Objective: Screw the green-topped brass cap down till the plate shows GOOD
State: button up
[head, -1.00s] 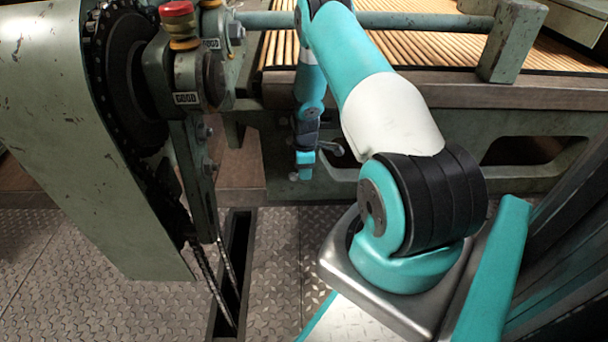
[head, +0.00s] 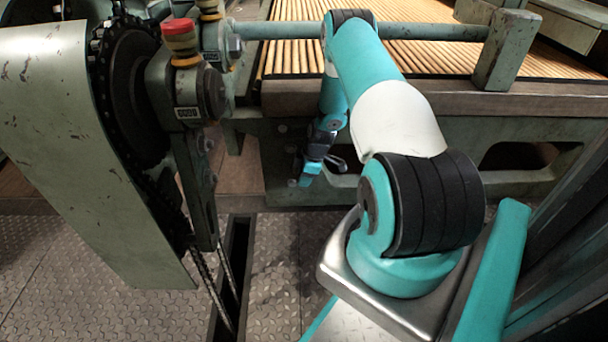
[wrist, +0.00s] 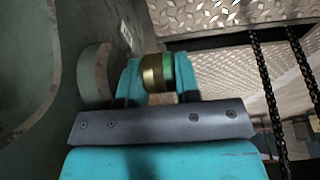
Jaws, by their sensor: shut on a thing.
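The green-topped brass cap (wrist: 153,73) lies between the two fingers of my gripper (wrist: 157,80) in the wrist view. Its green top (wrist: 169,64) faces right and its brass body is to the left. My gripper is shut on it. In the head view my gripper (head: 304,177) is low beside the green machine frame, and the cap cannot be made out there. A small pale plate (wrist: 126,36) is on the green wall beyond the left finger; its wording is unreadable. Whether the cap touches a fitting is hidden.
A round grey-green boss (wrist: 94,76) stands close left of my fingers. In the head view a red-topped cap (head: 179,38) sits above a plate (head: 187,113) beside the chain sprocket (head: 128,90). Chains (head: 212,290) drop into a floor slot. Patterned metal floor (head: 270,260) lies open below.

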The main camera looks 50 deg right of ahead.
jog(key=o, duration=0.6)
jog(key=shift+o, duration=0.2)
jog(key=p+v, duration=0.3)
jog(key=v, duration=0.4)
jog(key=shift+r+p, duration=0.25)
jog(key=shift+p, duration=0.15)
jog(key=shift+s+d, duration=0.1)
